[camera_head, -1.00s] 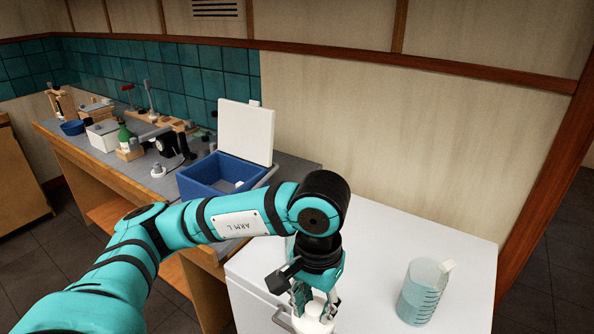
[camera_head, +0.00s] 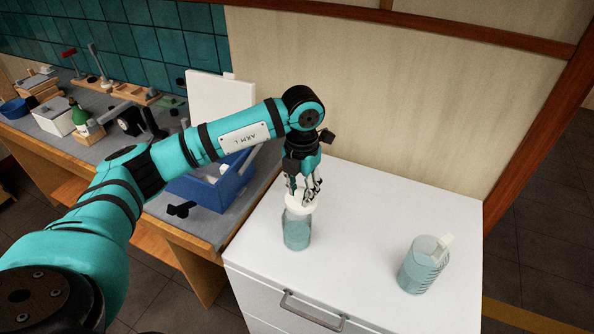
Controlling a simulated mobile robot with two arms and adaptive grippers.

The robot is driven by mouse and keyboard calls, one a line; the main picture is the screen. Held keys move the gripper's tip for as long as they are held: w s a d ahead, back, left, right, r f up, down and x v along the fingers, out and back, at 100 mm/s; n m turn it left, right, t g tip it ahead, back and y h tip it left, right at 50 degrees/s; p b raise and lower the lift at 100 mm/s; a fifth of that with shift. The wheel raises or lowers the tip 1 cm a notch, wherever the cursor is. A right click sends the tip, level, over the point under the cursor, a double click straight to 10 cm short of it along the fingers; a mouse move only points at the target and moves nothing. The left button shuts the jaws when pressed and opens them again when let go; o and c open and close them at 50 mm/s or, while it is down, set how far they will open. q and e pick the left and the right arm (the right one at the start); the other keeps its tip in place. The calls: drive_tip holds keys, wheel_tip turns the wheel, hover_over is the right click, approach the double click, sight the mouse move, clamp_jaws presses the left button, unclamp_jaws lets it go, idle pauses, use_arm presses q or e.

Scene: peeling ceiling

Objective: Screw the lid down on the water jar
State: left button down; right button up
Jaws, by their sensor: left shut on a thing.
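The water jar (camera_head: 297,236) is a clear cylinder with blue-green water in it. It stands upright on the white cabinet top (camera_head: 355,230). The white lid (camera_head: 299,208) sits at the jar's mouth and looks level. My left gripper (camera_head: 302,194) points down from above and is shut on the lid. The fingers hide part of the lid, and I cannot tell whether its thread has caught. My right gripper is not in view.
A clear measuring jug (camera_head: 424,266) with water stands to the right on the cabinet. A blue box (camera_head: 212,187) with a raised white lid stands on the grey bench at left. The cabinet top between jar and jug is clear.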

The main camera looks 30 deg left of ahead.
use_arm(q)
drive_tip(key=n, duration=0.1)
drive_tip(key=w+a+n, duration=0.1)
drive_tip(key=n, duration=0.2)
drive_tip(key=shift+w+a+n+p, duration=0.35)
drive_tip(key=shift+a+n+p, duration=0.05)
drive_tip(key=shift+w+a+f+n, duration=0.1)
drive_tip(key=shift+w+a+n, duration=0.1)
drive_tip(key=shift+n, duration=0.8)
drive_tip(key=shift+w+a, duration=0.1)
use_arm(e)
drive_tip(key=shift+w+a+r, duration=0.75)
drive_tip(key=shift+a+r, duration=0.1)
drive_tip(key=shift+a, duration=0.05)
use_arm(q)
drive_tip(key=shift+f, duration=0.1)
